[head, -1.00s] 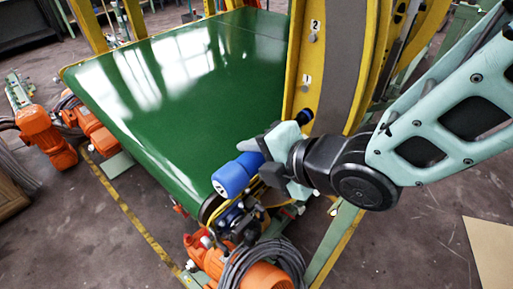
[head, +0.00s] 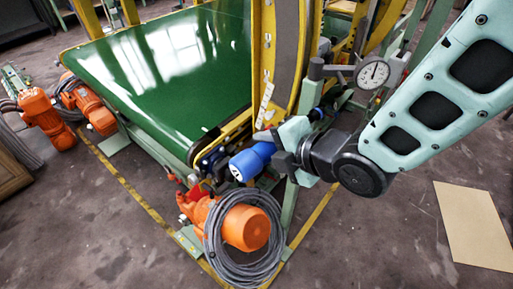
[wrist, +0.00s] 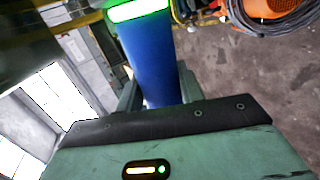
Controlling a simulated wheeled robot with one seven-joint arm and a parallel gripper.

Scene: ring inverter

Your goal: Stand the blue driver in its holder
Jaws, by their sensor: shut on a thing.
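My gripper (head: 285,150) is shut on the blue driver (head: 250,163). In the head view the driver is tilted, its thick blue end pointing down and left and a darker blue part (head: 316,114) showing beyond the fingers at the upper right. It is held up by the corner of the green conveyor, and I see nothing supporting it but the fingers. In the wrist view the driver (wrist: 150,62) runs up from between the fingers, with a lit green band near the top edge. I cannot make out the driver's holder in either view.
The green conveyor belt (head: 165,75) fills the upper left. An orange motor (head: 245,228) with a coiled grey cable (head: 222,262) stands below the driver. A dial gauge (head: 373,73) stands close behind my arm. A flat tan sheet (head: 472,225) lies on otherwise open floor at the right.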

